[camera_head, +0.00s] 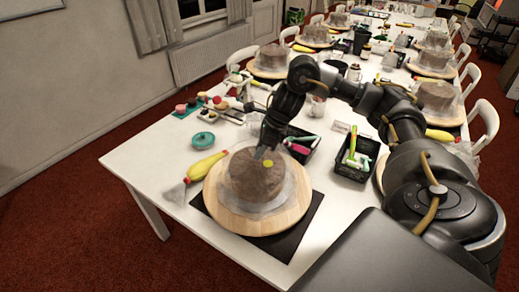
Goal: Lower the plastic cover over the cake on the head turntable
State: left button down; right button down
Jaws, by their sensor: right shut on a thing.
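The brown cake (255,178) stands on the wooden head turntable (230,213) at the near end of the table. The clear plastic cover (284,197) shows as a hazy film around the cake, spreading over the board. A small yellow-green spot (268,163) shows at the cake's top. My right gripper (262,153) points down at the top of the cake, shut on the plastic cover. Its fingertips are small and partly blurred against the cake. I cannot tell whether the cover's lower edge touches the board. My left gripper is not in view.
A dark mat (287,240) lies under the turntable. A yellow piping bag (207,165) and a teal lid (203,140) lie to the left. A black tool basket (354,165) stands to the right. More cakes on turntables line the long white table (150,150).

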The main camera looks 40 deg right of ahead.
jog(key=shift+f, duration=0.15)
jog(key=c, duration=1.2)
grip_release()
notch_tip(320, 180, up, 3)
jog(key=p, duration=0.2)
jog(key=shift+p, duration=0.3)
notch_tip(320, 180, up, 4)
jog(key=p, duration=0.4)
